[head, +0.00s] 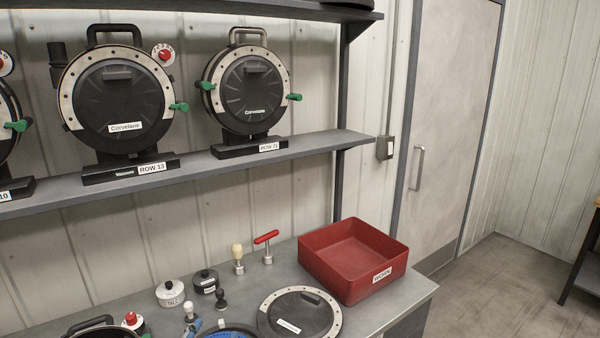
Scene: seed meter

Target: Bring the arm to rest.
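Neither of my arms nor grippers shows in the head view. Below the shelf, a grey workbench (408,295) holds a red bin (345,281) with a white label, and the bin looks empty. A round black disc unit with a pale rim (300,314) lies flat in front of the bin.
Seed meters labelled ROW 13 (118,98) and another (247,88) stand on the shelf (215,168). Small tools, including a red T-handle (266,238), stand upright on the bench. A closed door (447,130) and clear floor (487,275) are at the right.

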